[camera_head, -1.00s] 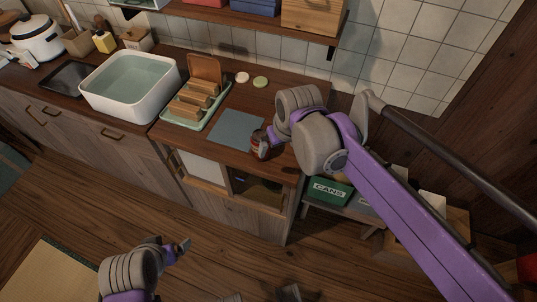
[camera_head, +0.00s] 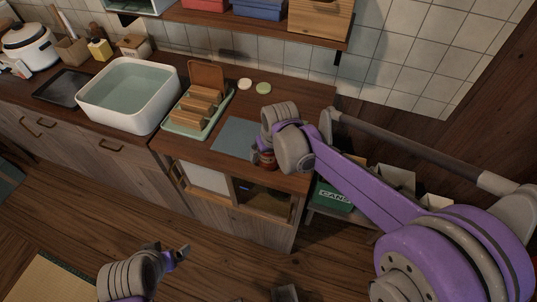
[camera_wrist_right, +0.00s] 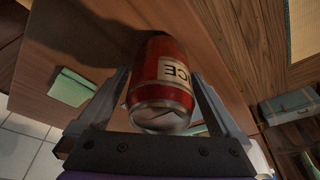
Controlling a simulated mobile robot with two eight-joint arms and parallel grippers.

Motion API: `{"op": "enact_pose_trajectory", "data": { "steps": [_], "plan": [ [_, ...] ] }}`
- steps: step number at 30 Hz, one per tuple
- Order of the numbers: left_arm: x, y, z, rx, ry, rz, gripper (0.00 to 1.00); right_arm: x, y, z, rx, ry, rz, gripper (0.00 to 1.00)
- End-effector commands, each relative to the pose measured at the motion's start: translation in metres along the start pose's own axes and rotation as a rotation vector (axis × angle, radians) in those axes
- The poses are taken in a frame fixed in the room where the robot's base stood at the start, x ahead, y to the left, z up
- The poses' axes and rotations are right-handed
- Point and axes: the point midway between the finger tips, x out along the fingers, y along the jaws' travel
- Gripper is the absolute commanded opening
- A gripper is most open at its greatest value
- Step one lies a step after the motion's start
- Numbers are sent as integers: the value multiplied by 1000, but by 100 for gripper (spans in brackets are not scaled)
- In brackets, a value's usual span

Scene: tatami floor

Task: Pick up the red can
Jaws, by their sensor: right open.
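The red can (camera_head: 268,160) stands on the wooden counter near its front edge, right of a blue-grey mat (camera_head: 234,138), partly hidden by my right arm. In the right wrist view the can (camera_wrist_right: 168,75) has a pale label with dark letters. My right gripper (camera_wrist_right: 160,78) is open, with one finger on each side of the can; I see gaps beside the can toward the fingertips. In the head view this gripper (camera_head: 260,152) is at the can, mostly hidden by its own wrist. My left gripper (camera_head: 183,252) is low over the floor, away from the counter; its jaw opening is too small to judge.
A green bin marked CANS (camera_head: 333,196) stands right of the counter on a low bench. A green rack with bread slices (camera_head: 183,128) and a white basin (camera_head: 128,112) lie left of the mat. A shelf (camera_head: 215,25) overhangs the counter.

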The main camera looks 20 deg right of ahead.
Motion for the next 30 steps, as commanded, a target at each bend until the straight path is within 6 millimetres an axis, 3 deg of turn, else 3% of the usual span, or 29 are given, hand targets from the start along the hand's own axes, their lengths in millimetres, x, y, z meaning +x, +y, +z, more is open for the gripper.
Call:
{"op": "enact_pose_trajectory", "data": {
  "steps": [8,11,21,30],
  "plan": [
    [0,0,0,0,0,0,97,5,0,0,0,0,0,100],
    [0,0,0,0,0,0,97,5,0,0,0,0,0,86],
    [0,0,0,0,0,0,97,4,0,0,0,0,0,24],
    [0,0,0,0,0,0,97,-1,0,-2,0,0,0,24]
  ]
}}
